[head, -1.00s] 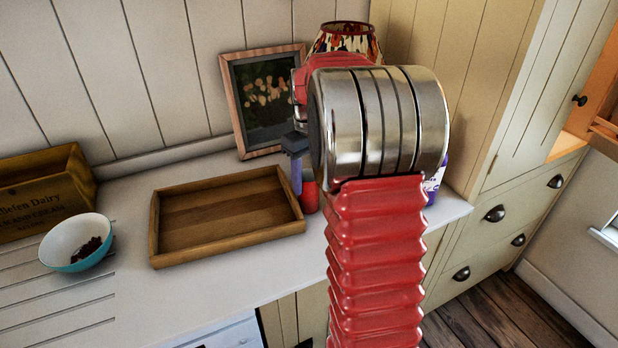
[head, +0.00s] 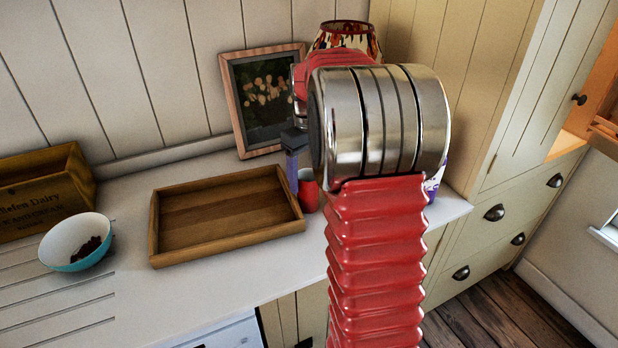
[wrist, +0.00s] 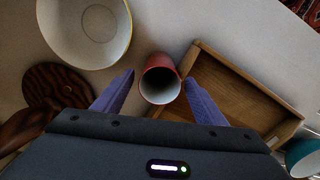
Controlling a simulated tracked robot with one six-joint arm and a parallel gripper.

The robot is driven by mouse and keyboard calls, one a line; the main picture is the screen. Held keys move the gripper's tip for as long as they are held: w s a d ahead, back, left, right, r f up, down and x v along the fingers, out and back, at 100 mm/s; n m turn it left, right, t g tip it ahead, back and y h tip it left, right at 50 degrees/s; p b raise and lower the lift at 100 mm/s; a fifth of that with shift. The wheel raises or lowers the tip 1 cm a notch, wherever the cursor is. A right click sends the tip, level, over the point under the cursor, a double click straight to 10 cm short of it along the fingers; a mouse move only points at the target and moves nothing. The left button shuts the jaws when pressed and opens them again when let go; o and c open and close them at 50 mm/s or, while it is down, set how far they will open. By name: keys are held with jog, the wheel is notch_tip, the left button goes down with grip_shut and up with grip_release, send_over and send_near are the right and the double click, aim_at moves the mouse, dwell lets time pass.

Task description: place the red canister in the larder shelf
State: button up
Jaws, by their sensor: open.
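The red canister (head: 307,190) stands on the worktop just right of the wooden tray, partly hidden behind my arm in the head view. In the head view one finger of my gripper (head: 292,178) points down beside the canister. I cannot identify the larder shelf for certain; a lit orange-wood cupboard (head: 592,85) stands at the far right.
The wooden tray (head: 161,230) is empty. A teal bowl (head: 62,260) with dark bits and a wooden crate (head: 50,205) are at the left. A framed picture (head: 262,100) and patterned lampshade (head: 345,38) stand behind. A cream dish (wrist: 60,45) lies left of the canister.

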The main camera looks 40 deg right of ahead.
notch_tip(320, 180, up, 11)
dwell(0.4)
dwell(0.4)
